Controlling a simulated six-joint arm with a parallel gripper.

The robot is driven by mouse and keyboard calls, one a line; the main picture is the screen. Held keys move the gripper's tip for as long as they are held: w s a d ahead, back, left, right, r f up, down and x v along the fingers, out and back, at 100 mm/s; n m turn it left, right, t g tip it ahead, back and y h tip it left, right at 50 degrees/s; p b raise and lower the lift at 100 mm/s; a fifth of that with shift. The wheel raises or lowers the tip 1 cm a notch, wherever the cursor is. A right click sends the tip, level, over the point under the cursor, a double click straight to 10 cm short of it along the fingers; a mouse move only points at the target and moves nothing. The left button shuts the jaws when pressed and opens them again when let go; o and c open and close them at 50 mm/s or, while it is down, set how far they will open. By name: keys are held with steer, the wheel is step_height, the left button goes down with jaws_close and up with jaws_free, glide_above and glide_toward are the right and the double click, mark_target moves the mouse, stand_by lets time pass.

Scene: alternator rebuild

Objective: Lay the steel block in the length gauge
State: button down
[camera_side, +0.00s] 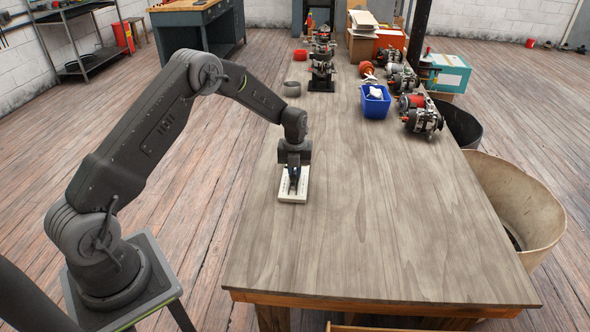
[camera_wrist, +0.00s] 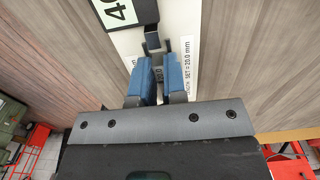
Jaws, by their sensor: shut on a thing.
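The length gauge (camera_side: 292,198) is a white plate lying flat on the bench, under my gripper (camera_side: 292,183). In the wrist view the gauge (camera_wrist: 178,18) carries a label reading "SET = 20.0 mm", a dark upright stop and a black piece marked with large digits, cut off by the frame. My gripper (camera_wrist: 158,78) points down at the gauge with its two blue fingers close together. It is shut on the steel block (camera_wrist: 158,68), a small grey piece mostly hidden between the fingers. I cannot tell whether the block touches the gauge.
On the bench's far part stand a blue bin (camera_side: 376,104) with white contents, alternators (camera_side: 420,115) along the right edge, a grey ring (camera_side: 292,89) and a tall assembly (camera_side: 322,60). A round tub (camera_side: 510,205) stands beyond the right edge. The near bench top is clear.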

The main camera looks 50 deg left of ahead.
steer(key=shift+f, duration=0.1)
stand_by(0.7)
steer(key=c, duration=1.1)
jaws_free()
steer(key=shift+r, duration=4)
steer(key=shift+r, duration=0.1)
